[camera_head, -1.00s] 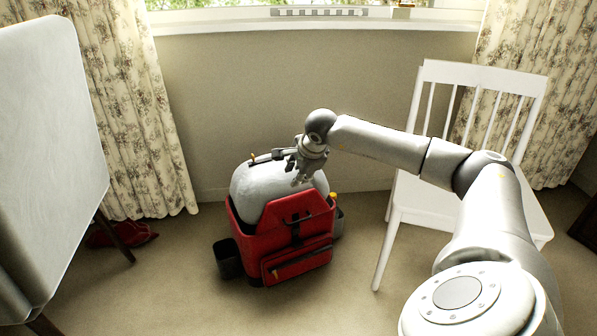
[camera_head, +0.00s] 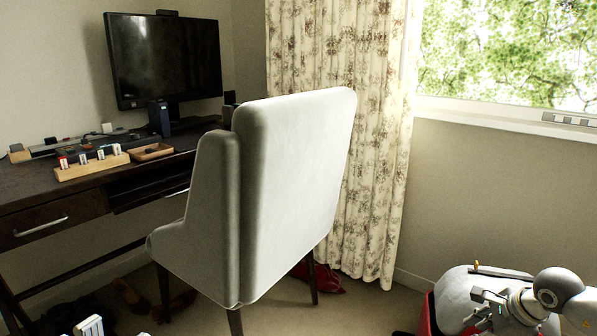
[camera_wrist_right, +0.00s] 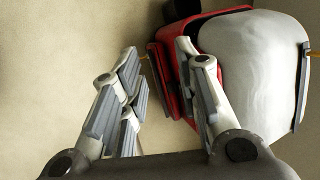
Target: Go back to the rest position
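My right gripper (camera_head: 482,312) is at the bottom right of the head view, in front of the red bag, which holds a pale rounded bulk (camera_head: 455,290). The red bag (camera_head: 428,318) is mostly cut off by the lower edge. In the right wrist view my right gripper (camera_wrist_right: 158,62) has its fingers apart, with carpet and a bit of the bag's edge behind the gap and nothing held. The red bag (camera_wrist_right: 180,12) and its pale bulk (camera_wrist_right: 252,70) lie behind and right of the right finger.
A grey chair (camera_head: 290,190) stands before a dark desk (camera_head: 60,190) with a monitor (camera_head: 165,60), a wooden holder (camera_head: 92,165) and a small tray (camera_head: 151,152). A floral curtain (camera_head: 335,130) hangs beside the window (camera_head: 500,50). Dark and red items lie on the floor.

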